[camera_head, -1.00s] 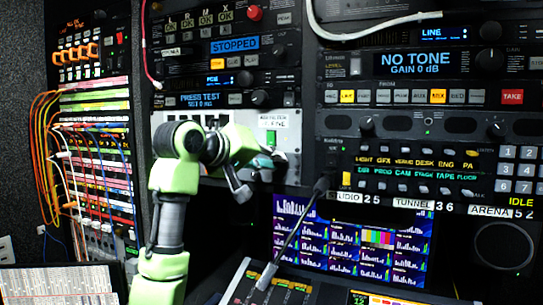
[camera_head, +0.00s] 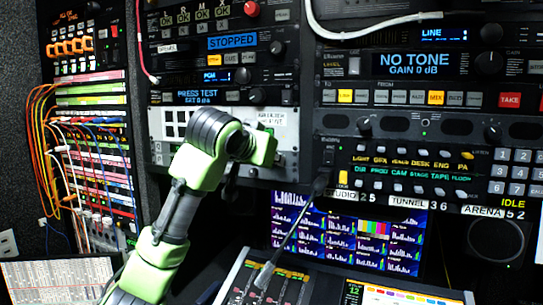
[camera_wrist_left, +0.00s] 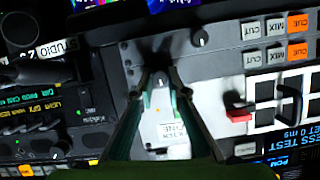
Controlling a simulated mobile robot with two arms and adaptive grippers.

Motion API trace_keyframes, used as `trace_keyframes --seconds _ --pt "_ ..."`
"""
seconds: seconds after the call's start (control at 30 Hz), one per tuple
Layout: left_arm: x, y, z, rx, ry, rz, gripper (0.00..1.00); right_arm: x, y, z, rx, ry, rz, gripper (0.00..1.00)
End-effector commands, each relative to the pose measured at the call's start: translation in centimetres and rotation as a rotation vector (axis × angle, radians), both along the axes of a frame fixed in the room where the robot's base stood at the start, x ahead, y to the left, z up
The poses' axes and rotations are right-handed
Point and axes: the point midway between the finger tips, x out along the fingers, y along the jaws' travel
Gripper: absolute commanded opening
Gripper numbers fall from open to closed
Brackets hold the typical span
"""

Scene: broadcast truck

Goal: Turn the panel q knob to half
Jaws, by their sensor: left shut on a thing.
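The light grey panel (camera_head: 168,118) with a white label (camera_head: 271,119) is in the rack, behind my left arm. In the left wrist view the same panel (camera_wrist_left: 212,62) shows sideways. There my left gripper (camera_wrist_left: 160,78) has both fingers closed in on a small dark knob (camera_wrist_left: 159,82) standing on the panel. I take this as the panel q knob; its lettering and pointer cannot be read. A white label (camera_wrist_left: 165,128) lies between the fingers. In the head view my arm's green wrist hides the fingertips and the knob. My right gripper is not in view.
Another small dark knob (camera_wrist_left: 200,38) and a red-tipped switch (camera_wrist_left: 238,114) are close by on the panel. A thin gooseneck stalk (camera_head: 292,232) rises from the desk console (camera_head: 240,282) right of my arm. Cables (camera_head: 45,130) hang at the left rack.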

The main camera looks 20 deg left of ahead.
Motion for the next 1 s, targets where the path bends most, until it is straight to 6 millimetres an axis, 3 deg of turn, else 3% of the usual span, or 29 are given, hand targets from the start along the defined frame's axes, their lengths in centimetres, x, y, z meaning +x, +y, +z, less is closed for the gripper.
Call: trace_keyframes --seconds 0.7,0.73,0.8,1.0 --pt "0.01 -0.07 -0.17 0.079 -0.003 0.000 0.00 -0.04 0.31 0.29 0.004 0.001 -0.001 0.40" --pt "0.01 -0.07 -0.17 0.079 -0.003 0.000 0.17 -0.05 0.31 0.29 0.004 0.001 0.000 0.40" --pt "0.01 -0.07 -0.16 0.079 -0.003 0.000 0.31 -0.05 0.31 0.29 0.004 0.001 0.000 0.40" --pt "0.01 -0.07 -0.09 0.078 -0.005 0.000 0.31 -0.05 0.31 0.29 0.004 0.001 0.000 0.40"
